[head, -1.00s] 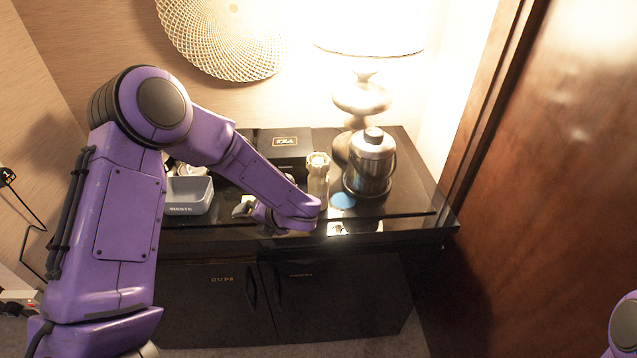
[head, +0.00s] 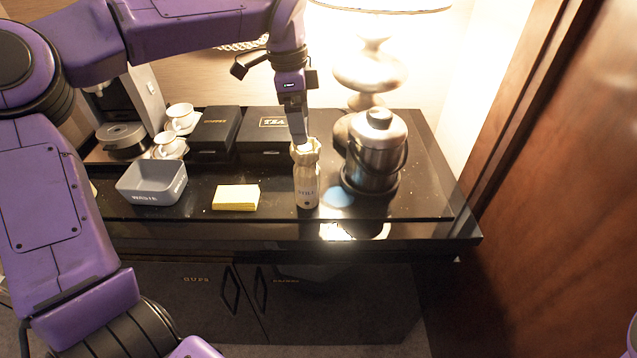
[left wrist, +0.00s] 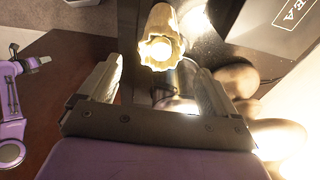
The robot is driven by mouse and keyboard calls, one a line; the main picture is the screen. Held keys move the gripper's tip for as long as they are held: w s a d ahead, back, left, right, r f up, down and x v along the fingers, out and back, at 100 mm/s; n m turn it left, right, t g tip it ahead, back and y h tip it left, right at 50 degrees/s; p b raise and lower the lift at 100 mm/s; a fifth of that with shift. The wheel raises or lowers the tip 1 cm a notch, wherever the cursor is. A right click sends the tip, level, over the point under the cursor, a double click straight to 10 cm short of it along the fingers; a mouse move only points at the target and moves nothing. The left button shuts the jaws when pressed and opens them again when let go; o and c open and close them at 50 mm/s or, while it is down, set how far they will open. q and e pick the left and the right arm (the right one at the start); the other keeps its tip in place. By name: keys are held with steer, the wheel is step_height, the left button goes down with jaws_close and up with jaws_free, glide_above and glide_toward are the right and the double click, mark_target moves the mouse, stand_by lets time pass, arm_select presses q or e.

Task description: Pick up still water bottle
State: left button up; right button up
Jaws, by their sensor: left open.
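My left gripper (head: 300,142) points down at the bottle's top in the head view. In the left wrist view, the open left gripper (left wrist: 160,85) has a finger on each side, and the bottle's ridged cap (left wrist: 160,50) shows between and beyond them. I cannot tell whether the fingers touch the bottle.
A steel ice bucket (head: 376,155) stands close right of the bottle, with a lamp (head: 370,72) behind. A black tea box (head: 262,132) is behind left. Yellow napkins (head: 236,197) and a grey waste bin (head: 150,184) lie to the left. A wooden panel (head: 560,200) bounds the right.

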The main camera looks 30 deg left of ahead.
mark_target(307, 160)
arm_select(q)
steer(key=shift+s+f, duration=0.2)
steer(key=shift+f, duration=0.3)
steer(key=shift+s+f, duration=0.1)
steer(key=shift+f, duration=0.15)
steer(key=f+p, duration=0.1)
steer(key=f, duration=0.2)
steer(key=f+p, duration=0.1)
steer(key=f, duration=0.2)
steer(key=w+f+p, duration=0.1)
steer(key=f, duration=0.2)
steer(key=shift+d+f, duration=0.1)
steer(key=shift+d, duration=0.3)
steer(key=shift+w+f, duration=0.15)
steer(key=shift+f, duration=0.2)
steer(key=shift+r, duration=0.1)
jaws_close()
